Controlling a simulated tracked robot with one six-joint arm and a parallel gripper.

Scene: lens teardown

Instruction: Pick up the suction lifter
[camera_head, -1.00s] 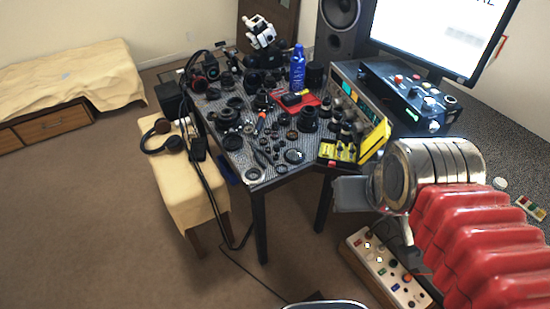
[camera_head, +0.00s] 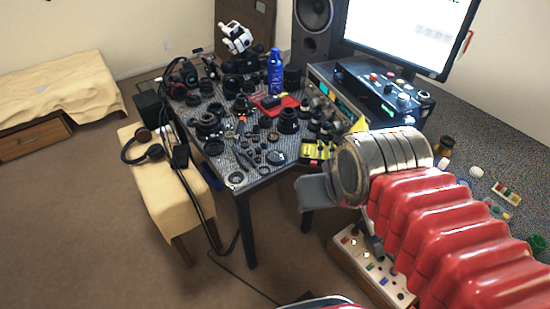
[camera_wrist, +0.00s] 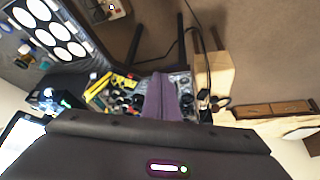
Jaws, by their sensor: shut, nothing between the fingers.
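I cannot pick out the suction lifter among the small dark parts and tools on the work table (camera_head: 217,168). My gripper (camera_head: 312,190) hangs in front of the table's near right corner, mostly hidden behind my wrist in the head view. In the wrist view my gripper (camera_wrist: 160,82) is shut and empty, its fingers together. The table top with its parts (camera_wrist: 122,100) lies beyond the fingers there, partly covered by them.
A padded bench (camera_head: 165,195) with headphones is at left. A control box (camera_head: 370,262) is below my wrist. Open floor lies at front left.

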